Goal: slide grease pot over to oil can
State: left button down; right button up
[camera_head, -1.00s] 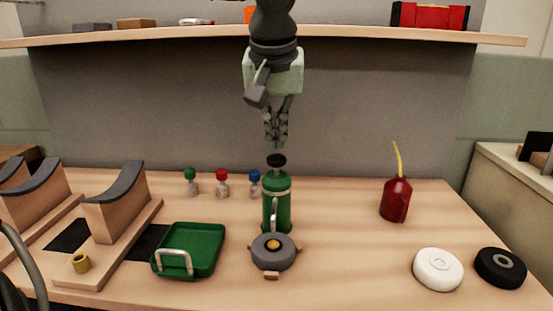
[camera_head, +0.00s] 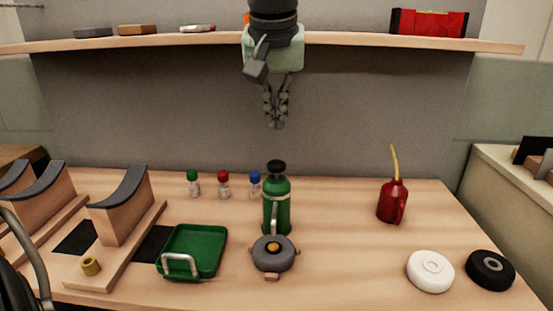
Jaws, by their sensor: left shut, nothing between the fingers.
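A low grey round pot (camera_head: 284,259) with an amber centre and small wooden lugs stands on the bench, front middle; it looks like the grease pot. A green canister (camera_head: 277,212) with a black knob and a pale handle stands right behind it, partly covered by it. The red oil can (camera_head: 392,204) with a yellow spout stands upright to the right, well apart from the pot. My left gripper (camera_head: 276,125) hangs fingers down above the green canister, shut and empty, clear of everything. My right gripper is out of view.
A green tray (camera_head: 218,240) lies left of the pot, with wooden cradles (camera_head: 124,212) further left. Three small bottles (camera_head: 224,187) stand behind. White (camera_head: 430,284) and black (camera_head: 491,283) discs lie front right. Bench between pot and oil can is clear. A shelf (camera_head: 350,39) runs above.

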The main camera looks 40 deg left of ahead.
aim_at(275, 195)
jog(key=k+l, duration=1.15)
jog(key=k, duration=0.15)
